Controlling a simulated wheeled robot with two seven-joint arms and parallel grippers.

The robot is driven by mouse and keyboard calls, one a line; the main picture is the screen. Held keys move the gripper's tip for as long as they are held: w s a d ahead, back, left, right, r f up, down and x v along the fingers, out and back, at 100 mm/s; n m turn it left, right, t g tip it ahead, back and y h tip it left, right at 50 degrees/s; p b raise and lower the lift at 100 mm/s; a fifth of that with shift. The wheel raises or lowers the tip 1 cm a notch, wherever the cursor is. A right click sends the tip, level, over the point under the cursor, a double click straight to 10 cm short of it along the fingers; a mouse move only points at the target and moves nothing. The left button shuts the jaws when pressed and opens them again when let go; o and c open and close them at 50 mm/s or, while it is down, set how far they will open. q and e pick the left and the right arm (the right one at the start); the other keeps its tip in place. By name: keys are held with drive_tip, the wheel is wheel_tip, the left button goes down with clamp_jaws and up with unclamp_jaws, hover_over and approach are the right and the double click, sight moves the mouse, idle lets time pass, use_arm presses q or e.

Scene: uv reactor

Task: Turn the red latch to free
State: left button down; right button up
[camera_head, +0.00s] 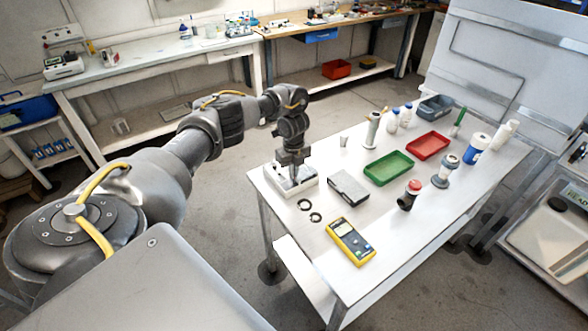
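My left arm reaches in from the left, and my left gripper (294,172) points down at the left end of the white table (310,228). Its fingertips are at or just above a small white box-like device (300,188). The fingers are too small and dark to tell whether they are open or shut, or whether they touch the device. I cannot make out a red latch there; the gripper hides part of the device's top. A dark fitting with a red top (411,188) stands farther right on the table. My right gripper is not in view.
Near the gripper lie a grey box (348,187), black rings (305,205) and a yellow multimeter (350,241). A green tray (388,169), a red tray (428,145) and several bottles stand farther back. The table's front right part is clear.

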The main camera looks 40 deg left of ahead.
use_arm(q)
drive_tip(key=shift+w+a+r+n, duration=0.1)
drive_tip(key=shift+r+n, duration=0.05)
drive_tip(key=shift+n, duration=0.25)
drive_tip(key=c, duration=1.6)
unclamp_jaws()
wheel_tip(320, 180, up, 11)
drive_tip(key=shift+f+p, duration=0.2)
drive_tip(key=shift+p, duration=0.7)
